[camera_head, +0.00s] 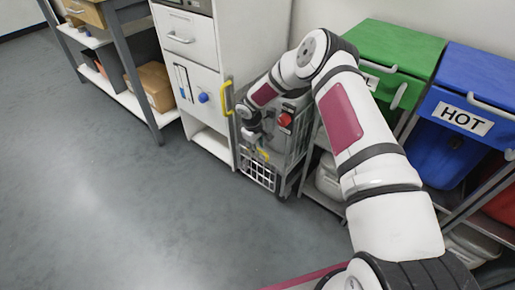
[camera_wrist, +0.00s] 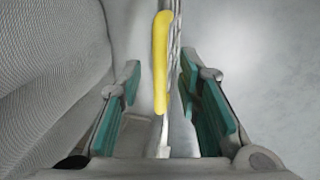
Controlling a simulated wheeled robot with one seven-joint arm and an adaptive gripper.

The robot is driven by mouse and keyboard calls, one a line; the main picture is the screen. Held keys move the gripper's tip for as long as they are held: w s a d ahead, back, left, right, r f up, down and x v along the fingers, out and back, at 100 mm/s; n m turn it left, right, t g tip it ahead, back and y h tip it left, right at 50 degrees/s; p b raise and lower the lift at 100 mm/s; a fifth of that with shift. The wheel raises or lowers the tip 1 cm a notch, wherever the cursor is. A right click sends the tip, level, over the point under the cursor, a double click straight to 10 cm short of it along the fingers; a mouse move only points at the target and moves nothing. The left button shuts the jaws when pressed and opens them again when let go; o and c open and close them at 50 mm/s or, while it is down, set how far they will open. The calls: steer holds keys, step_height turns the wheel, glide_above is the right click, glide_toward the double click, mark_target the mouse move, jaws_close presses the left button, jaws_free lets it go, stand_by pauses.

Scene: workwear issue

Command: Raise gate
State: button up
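A pale grid panel (camera_head: 258,174), which looks like the gate, is low at the front of a grey wire-sided cart. A small yellow piece (camera_head: 263,154) shows just above it. My gripper (camera_head: 256,142) is in front of the cart, above the panel, partly hidden by my arm. In the wrist view my gripper (camera_wrist: 165,95) is open, its teal pads apart. A yellow bar (camera_wrist: 161,60) lies lengthwise between the pads, with gaps on both sides, beside a thin metal edge. I cannot tell how deep it sits between the fingers.
A white cabinet (camera_head: 196,75) with a yellow loop handle (camera_head: 227,98) stands left of the cart. A green bin (camera_head: 395,50) and a blue bin (camera_head: 470,90) labelled HOT stand right. A workbench (camera_head: 135,75) is at upper left. The grey floor (camera_head: 130,210) is clear.

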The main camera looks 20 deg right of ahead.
jaws_close()
step_height(320, 180, up, 18)
steer(key=p, duration=0.8)
steer(key=shift+f, duration=0.25)
steer(key=shift+w, duration=0.1)
jaws_free()
steer(key=shift+r, duration=0.15)
